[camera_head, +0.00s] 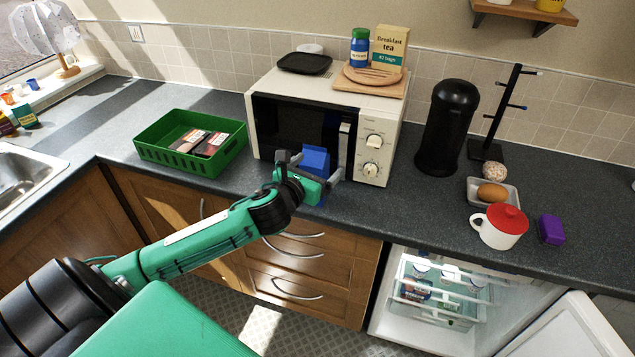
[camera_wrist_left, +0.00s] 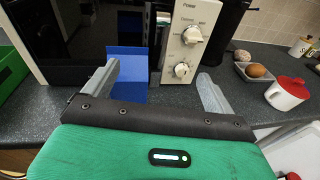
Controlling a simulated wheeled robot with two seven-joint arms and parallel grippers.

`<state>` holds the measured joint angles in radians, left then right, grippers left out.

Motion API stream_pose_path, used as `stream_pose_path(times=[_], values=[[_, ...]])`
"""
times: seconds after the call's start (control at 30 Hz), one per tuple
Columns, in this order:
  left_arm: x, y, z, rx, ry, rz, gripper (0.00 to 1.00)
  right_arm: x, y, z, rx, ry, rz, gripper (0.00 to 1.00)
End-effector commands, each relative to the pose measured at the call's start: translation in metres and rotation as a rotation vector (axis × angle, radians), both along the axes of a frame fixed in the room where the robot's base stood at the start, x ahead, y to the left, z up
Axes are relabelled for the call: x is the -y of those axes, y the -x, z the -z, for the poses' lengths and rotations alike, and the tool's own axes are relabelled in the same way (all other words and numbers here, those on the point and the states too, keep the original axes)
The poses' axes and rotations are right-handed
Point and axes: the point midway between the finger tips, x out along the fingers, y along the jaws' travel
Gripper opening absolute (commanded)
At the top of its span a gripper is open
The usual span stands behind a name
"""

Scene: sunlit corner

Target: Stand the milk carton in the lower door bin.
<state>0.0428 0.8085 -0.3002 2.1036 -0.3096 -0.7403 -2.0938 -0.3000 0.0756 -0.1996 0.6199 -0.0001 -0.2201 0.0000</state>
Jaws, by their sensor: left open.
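A plain blue carton-like box (camera_head: 315,160), which I take for the milk carton, stands upright on the dark counter in front of the microwave. My left gripper (camera_head: 312,172) is open in front of it and partly hides it. In the left wrist view the blue box (camera_wrist_left: 127,65) shows beyond the fingers, close to the left finger, and the open gripper (camera_wrist_left: 158,90) holds nothing. The fridge (camera_head: 415,325) is below the counter at the lower right, with its white door (camera_head: 570,335) open. I cannot make out the lower door bin. My right gripper is out of view.
The microwave (camera_head: 374,150) stands right behind the blue box. A green crate (camera_head: 160,155) is to its left. A black canister (camera_head: 447,125), mug rack (camera_head: 487,150), egg tray (camera_head: 510,197), red-lidded white pot (camera_head: 497,235) and purple box (camera_head: 551,230) are to the right. Fridge shelves hold several items.

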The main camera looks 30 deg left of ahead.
Motion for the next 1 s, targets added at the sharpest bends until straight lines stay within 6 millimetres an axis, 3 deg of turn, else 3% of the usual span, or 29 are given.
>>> stream_pose_path(times=[0.1,0.3,0.8,1.0], values=[[-0.022,0.016,0.037,-0.144,0.051,-0.108,0.89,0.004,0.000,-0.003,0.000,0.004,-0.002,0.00],[-0.036,0.026,0.062,-0.240,0.080,-0.179,0.89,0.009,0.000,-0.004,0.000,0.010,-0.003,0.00],[-0.052,-0.039,0.088,-0.239,0.080,-0.180,0.89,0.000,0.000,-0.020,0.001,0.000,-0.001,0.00],[-0.054,-0.048,0.094,-0.239,0.080,-0.178,0.89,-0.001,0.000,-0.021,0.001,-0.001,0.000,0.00]])
